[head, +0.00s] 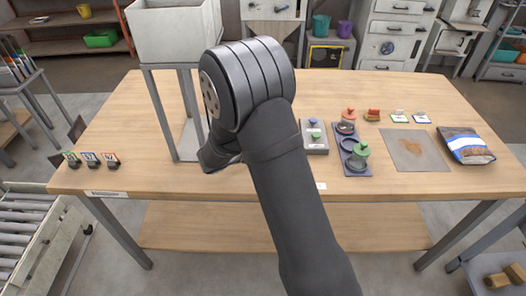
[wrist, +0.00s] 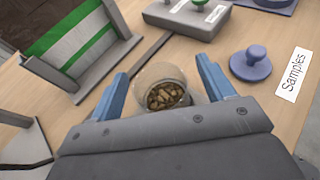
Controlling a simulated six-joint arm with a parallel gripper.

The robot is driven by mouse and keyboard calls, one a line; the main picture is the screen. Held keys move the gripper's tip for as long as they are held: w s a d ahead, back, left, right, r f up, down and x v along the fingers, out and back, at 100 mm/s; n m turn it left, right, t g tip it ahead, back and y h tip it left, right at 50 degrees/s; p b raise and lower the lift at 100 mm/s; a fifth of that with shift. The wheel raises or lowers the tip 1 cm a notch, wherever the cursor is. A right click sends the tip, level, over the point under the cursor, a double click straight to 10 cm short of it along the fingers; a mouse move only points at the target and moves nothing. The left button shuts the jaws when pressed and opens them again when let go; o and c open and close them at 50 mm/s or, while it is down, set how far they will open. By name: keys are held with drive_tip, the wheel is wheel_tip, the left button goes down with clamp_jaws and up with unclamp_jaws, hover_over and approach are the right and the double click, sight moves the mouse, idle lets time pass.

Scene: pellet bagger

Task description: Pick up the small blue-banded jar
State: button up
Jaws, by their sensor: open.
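A small clear jar (wrist: 164,90) with brown pellets in it stands open between the fingers of my gripper (wrist: 162,68) in the wrist view. I cannot make out a blue band on it; its lower part is hidden by my gripper. My gripper is open, with one blue finger on each side of the jar, and a gap shows by the fingers. A blue knobbed lid (wrist: 250,64) lies on the table to the right. In the head view my arm hides the jar and the fingers.
A "Samples" label (wrist: 292,76) is right of the lid. A grey box with a green button (wrist: 188,16) is beyond the jar. A green-striped panel (wrist: 72,45) stands at left. A rack (head: 366,170) holds red- and green-lidded jars; a bag (head: 467,146) lies at the right.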

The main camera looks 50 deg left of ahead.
drive_tip(key=shift+w+f, duration=0.25)
drive_tip(key=shift+w, duration=0.4)
drive_tip(key=shift+c, duration=0.4)
drive_tip(key=c, duration=1.1)
drive_tip(key=shift+c, duration=0.3)
drive_tip(key=shift+r, duration=0.15)
